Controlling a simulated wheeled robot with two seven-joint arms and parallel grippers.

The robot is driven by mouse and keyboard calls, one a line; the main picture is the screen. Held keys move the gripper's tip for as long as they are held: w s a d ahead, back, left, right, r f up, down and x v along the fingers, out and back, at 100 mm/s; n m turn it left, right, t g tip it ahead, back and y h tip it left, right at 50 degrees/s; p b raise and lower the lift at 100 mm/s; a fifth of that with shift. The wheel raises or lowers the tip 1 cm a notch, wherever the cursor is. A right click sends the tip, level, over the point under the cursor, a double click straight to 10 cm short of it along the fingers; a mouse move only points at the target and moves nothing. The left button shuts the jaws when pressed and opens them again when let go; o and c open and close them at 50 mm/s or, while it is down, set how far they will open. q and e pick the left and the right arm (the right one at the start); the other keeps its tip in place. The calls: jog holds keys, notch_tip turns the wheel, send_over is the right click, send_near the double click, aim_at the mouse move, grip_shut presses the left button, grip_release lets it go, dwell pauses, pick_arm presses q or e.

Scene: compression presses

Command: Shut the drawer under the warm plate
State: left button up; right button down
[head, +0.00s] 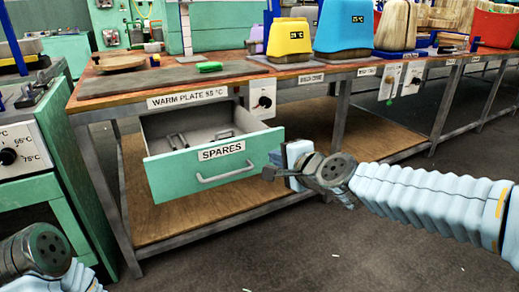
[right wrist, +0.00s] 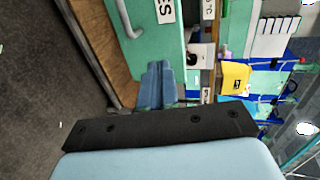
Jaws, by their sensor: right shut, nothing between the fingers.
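The drawer (head: 214,168) has a green front with a SPARES label and a metal bar handle. It stands pulled out under the bench top that bears the grey warm plate (head: 130,84), labelled WARM PLATE 55 °C. A few small dark items lie inside. My right gripper (head: 274,168) is shut and empty, at the right end of the drawer front. I cannot tell whether it touches. In the right wrist view, the shut blue fingers (right wrist: 158,82) point toward the green front (right wrist: 150,48). My left arm shows at lower left, but its gripper is out of view.
A white dial panel (head: 263,98) sits right of the drawer opening. A wooden lower shelf (head: 185,215) and metal legs are below. A green cabinet (head: 40,170) with a dial stands at left. The floor in front is mostly clear.

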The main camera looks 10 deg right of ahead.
send_near(253, 144)
notch_tip(253, 144, down, 2)
jog(key=w, duration=0.3)
jog(key=w+a, duration=0.1)
jog(key=shift+w+a+p, duration=0.2)
jog(key=shift+w+p, duration=0.1)
jog(key=shift+w, duration=0.05)
jog(key=shift+w+a+f, duration=0.15)
jog(key=shift+w+a, duration=0.05)
jog(key=shift+w, duration=0.45)
jog(key=shift+w, duration=0.1)
